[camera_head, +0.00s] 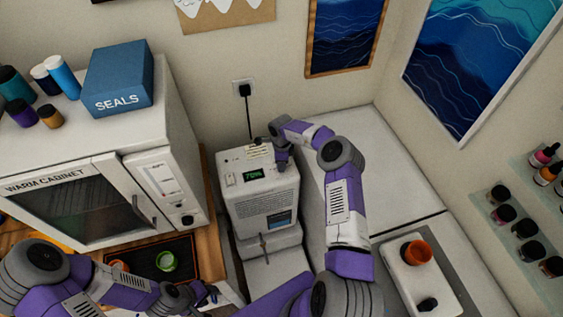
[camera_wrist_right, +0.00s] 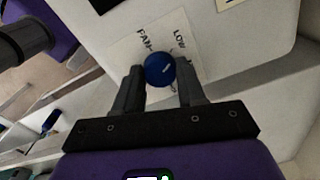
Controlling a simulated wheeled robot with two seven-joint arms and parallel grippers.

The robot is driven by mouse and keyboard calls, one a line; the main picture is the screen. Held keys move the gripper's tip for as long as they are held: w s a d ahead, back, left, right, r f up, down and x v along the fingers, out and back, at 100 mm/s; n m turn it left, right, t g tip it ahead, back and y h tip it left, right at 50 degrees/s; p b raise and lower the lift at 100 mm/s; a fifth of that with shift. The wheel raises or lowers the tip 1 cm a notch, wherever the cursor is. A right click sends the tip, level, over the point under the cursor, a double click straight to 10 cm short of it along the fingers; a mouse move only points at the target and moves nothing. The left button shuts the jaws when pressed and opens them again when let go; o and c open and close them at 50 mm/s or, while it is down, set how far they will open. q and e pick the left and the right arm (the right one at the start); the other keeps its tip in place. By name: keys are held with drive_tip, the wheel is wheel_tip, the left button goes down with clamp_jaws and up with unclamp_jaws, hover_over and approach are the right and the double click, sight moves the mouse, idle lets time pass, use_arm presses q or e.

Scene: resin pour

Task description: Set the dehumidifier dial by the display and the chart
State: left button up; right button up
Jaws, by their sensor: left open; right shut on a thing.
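The white dehumidifier (camera_head: 262,210) stands between the warm cabinet and the pale surface on the right. Its green display (camera_head: 253,173) seems to read about 70%. The blue round dial (camera_wrist_right: 160,68) shows in the right wrist view on a pale panel lettered "FAN" and "LOW"; other lettering is hidden. My right gripper (camera_head: 281,162) is at the dehumidifier's top, with its fingers (camera_wrist_right: 160,76) shut on the dial's two sides. My arm hides the dial in the head view. A small printed card (camera_head: 258,152) lies on the dehumidifier's top. My left gripper (camera_head: 205,297) is open, low at the left.
The warm cabinet (camera_head: 95,190) stands left, with a blue SEALS box (camera_head: 118,78) and bottles on top. A dark mat (camera_head: 180,250) holds a green ring-like cup (camera_head: 165,262). A plugged cord (camera_head: 248,115) runs behind the dehumidifier.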

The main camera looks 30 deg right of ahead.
drive_tip(key=m, duration=0.5)
drive_tip(key=shift+m, duration=0.3)
drive_tip(key=m+p, duration=0.1)
drive_tip(key=m, duration=0.5)
drive_tip(key=shift+r, duration=0.1)
drive_tip(key=m, duration=0.6)
drive_tip(key=shift+m+p, duration=0.3)
drive_tip(key=shift+m, duration=0.1)
drive_tip(key=m, duration=0.5)
drive_tip(key=shift+m, duration=0.4)
drive_tip(key=o, duration=1.1)
drive_tip(key=shift+c, duration=0.2)
